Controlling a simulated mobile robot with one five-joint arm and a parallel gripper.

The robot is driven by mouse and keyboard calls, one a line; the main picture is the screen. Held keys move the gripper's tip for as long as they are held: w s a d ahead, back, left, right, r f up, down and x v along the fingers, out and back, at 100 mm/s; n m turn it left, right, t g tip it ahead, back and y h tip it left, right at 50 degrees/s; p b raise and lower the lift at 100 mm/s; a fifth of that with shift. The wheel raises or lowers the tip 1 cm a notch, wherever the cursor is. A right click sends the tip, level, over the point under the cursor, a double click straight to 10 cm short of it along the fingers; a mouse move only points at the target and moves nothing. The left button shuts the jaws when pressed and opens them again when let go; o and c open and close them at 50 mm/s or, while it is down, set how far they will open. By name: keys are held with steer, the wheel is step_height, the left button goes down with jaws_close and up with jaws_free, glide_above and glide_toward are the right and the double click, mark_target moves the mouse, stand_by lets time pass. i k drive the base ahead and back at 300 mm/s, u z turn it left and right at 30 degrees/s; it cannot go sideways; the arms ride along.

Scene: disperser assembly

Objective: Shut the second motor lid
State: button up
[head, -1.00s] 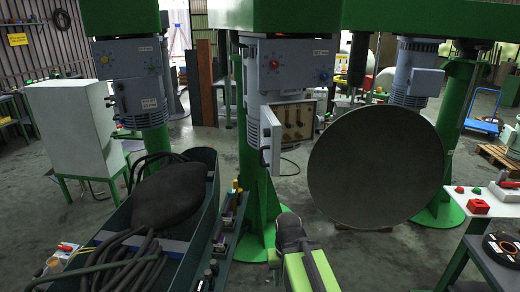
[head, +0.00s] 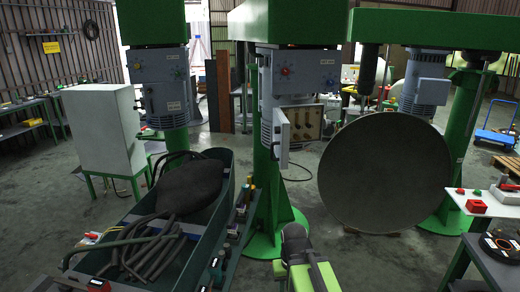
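The second motor (head: 300,75) hangs on the middle green column, with a grey upper housing bearing a red knob and a blue knob. Its lid (head: 281,137) is a pale panel standing open at the left of the terminal box (head: 302,122). The lid is seen at a steep angle, and the brown inside of the box with its fittings is exposed. My gripper (head: 294,240) shows as a grey and green form at the bottom centre, in front of and below the lid and apart from it. Its fingers cannot be made out.
A large dark disc (head: 385,172) stands right of the open box. A green trough (head: 205,222) with hoses is at left, and a rack of tools lies along its right side. A white table (head: 480,208) is at right. Other motors hang at left (head: 168,88) and right (head: 424,85).

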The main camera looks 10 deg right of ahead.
mark_target(281, 145)
steer(key=u, duration=3.7)
steer(key=k, duration=1.1)
steer(key=z, duration=1.25)
steer(key=i, duration=1)
steer(key=z, duration=0.15)
